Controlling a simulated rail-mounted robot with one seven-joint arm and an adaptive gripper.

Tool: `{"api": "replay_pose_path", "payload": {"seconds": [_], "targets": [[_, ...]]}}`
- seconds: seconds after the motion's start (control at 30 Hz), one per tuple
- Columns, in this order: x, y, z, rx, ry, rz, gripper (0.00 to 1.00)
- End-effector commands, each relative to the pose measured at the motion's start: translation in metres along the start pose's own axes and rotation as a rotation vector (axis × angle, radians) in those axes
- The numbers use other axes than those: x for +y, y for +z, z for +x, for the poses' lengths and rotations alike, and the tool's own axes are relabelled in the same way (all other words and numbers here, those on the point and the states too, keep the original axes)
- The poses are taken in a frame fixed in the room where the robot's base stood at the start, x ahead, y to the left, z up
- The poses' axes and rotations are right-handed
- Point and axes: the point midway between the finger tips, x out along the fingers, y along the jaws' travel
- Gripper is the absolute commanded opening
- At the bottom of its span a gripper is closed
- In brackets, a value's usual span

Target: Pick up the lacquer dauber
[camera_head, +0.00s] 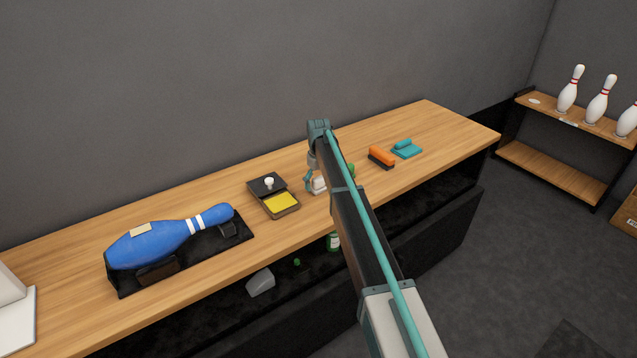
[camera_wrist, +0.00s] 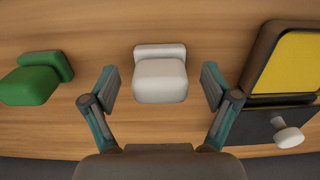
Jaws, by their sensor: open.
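A white rounded block with a wider back piece (camera_wrist: 160,76), which looks like the dauber, sits on the wooden counter between my fingers in the wrist view. It is partly hidden by my gripper in the head view (camera_head: 319,184). A similar green one (camera_wrist: 36,78) lies to its left in the wrist view; in the head view a bit of green (camera_head: 351,171) shows behind my arm. I cannot tell from a label which is the lacquer dauber. My gripper (camera_wrist: 160,88) is open, one finger on each side of the white block, with visible gaps. It holds nothing.
A dark open case with a yellow pad (camera_head: 282,203) and a white knob (camera_wrist: 288,135) stands close beside the white block. An orange brush (camera_head: 381,157) and a teal piece (camera_head: 406,149) lie to the right. A blue pin (camera_head: 165,240) rests on a black cradle at left.

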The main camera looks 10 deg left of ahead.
Motion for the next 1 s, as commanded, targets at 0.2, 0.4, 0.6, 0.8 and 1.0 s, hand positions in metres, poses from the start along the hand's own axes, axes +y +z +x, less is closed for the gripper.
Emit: {"api": "replay_pose_path", "payload": {"seconds": [0.2,0.4,0.6,0.8,1.0], "targets": [[0.0000,0.0000,0.0101,0.001,0.000,0.000,0.86],[-0.0001,0.0000,0.0101,0.000,0.000,0.000,0.71],[-0.0001,0.0000,0.0099,0.000,0.000,0.000,0.38],[0.0000,0.0000,0.0098,0.000,0.000,0.000,0.22],[-0.0001,-0.0001,0.0089,0.000,0.000,0.000,0.22]]}}
